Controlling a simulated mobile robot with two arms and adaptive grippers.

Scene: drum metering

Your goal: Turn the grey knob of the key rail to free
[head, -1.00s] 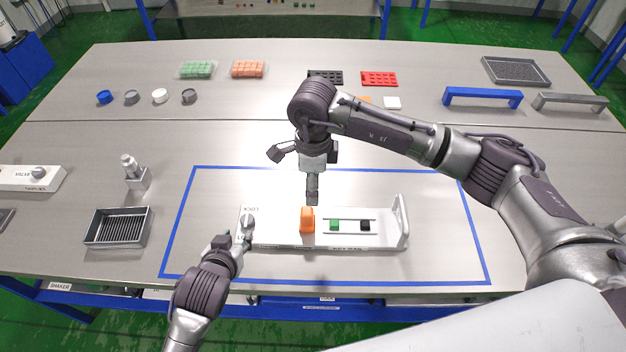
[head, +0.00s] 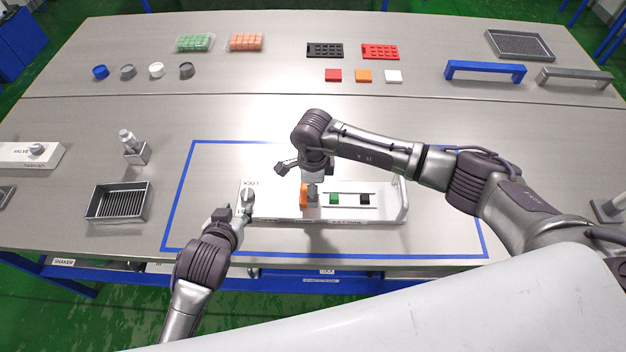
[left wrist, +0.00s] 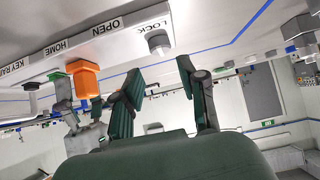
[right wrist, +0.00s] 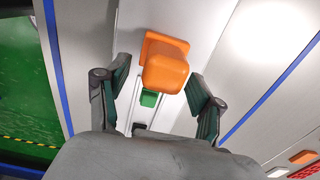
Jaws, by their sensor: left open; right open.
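The key rail (head: 275,211) is a white bar inside the blue outline, with the grey knob (head: 248,196) at its left end beside the word LOCK. In the left wrist view the knob (left wrist: 159,42) sits near the labels LOCK and OPEN; its exact setting is unclear. My left gripper (head: 229,211) is open, close to the knob's left front side, with the knob just beyond its fingertips (left wrist: 160,68). My right gripper (head: 311,193) is open at the orange block (head: 303,196) on the rail. In the right wrist view its fingers stand either side of the orange block (right wrist: 165,65).
A green key (head: 334,199) and a black key (head: 365,199) sit in the rail's slot, left of its upright end plate (head: 404,202). A grey tray (head: 119,203) and a metal bottle-like part (head: 131,146) stand to the left. The outlined area's front strip is clear.

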